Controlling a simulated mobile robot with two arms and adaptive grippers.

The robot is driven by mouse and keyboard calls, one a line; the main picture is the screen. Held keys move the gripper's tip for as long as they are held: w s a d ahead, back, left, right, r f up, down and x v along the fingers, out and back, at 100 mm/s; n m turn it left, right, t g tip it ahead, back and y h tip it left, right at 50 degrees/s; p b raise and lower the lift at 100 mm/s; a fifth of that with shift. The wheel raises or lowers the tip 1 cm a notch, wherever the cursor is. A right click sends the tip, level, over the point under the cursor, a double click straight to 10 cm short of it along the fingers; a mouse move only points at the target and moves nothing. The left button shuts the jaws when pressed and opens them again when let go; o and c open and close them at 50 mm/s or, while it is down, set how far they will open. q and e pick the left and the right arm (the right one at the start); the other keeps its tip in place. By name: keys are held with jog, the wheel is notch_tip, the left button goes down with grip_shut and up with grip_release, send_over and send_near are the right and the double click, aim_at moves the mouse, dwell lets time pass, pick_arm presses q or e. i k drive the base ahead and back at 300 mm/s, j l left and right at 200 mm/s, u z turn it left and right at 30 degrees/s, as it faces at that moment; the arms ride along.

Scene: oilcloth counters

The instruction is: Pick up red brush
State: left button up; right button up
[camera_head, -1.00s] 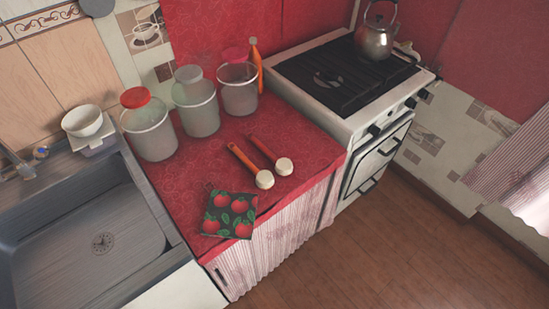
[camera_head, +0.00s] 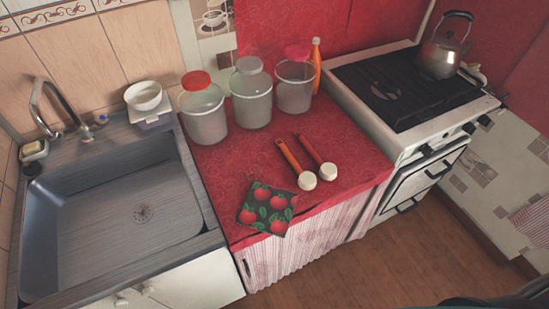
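Two brushes lie side by side on the red oilcloth counter (camera_head: 225,165), their round whitish heads toward the front edge. The right one is the red brush (camera_head: 310,150), with a red handle and its head near the pot-holder side of the stove. The left one is an orange brush (camera_head: 289,157). The two are close together but apart, and nothing covers them. Neither of my grippers is in view.
A dark pot holder with red apples (camera_head: 267,208) lies left of the brushes. Three lidded jars (camera_head: 251,100) and an orange bottle (camera_head: 316,66) stand behind. The sink (camera_head: 135,215) is left. The stove (camera_head: 405,85) with a kettle (camera_head: 444,50) is right.

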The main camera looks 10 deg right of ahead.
aim_at(328, 170)
jog(key=l+u, duration=1.45)
jog(key=k+j, duration=0.05)
